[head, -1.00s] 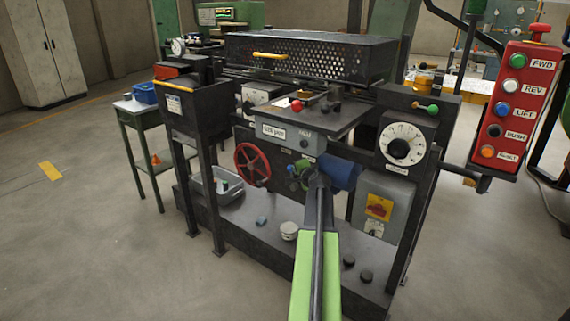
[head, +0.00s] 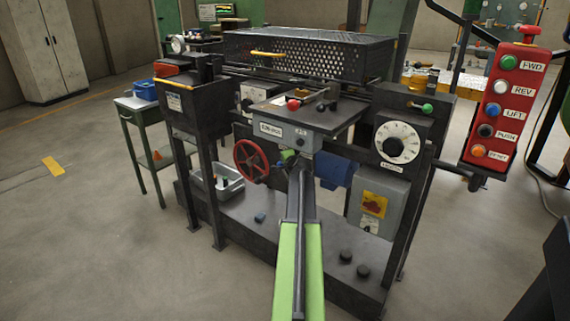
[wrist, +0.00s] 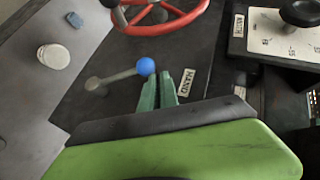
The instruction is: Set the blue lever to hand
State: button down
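The blue lever shows in the wrist view as a blue ball knob (wrist: 145,66) on a grey rod that runs left to a round pivot. A white HAND label (wrist: 187,82) is on the dark panel to the right of the knob. My gripper (wrist: 160,78) has its two green fingers close together, with only a narrow gap and nothing seen between them. Their tips are just right of and below the knob; I cannot tell whether they touch it.
A red handwheel (head: 251,161) is left of my gripper, also at the top of the wrist view (wrist: 165,12). A blue motor (head: 337,171) and a grey switch box (head: 378,205) are to its right. A red button pendant (head: 506,105) hangs at right. Floor at left is clear.

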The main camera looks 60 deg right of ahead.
jog(key=shift+w+a, duration=0.2)
jog(key=shift+w, duration=0.2)
jog(key=p+v, duration=0.5)
jog(key=v, duration=0.7)
jog(key=shift+s+d, duration=0.15)
jog(key=shift+s, duration=0.2)
jog(key=shift+r, duration=0.1)
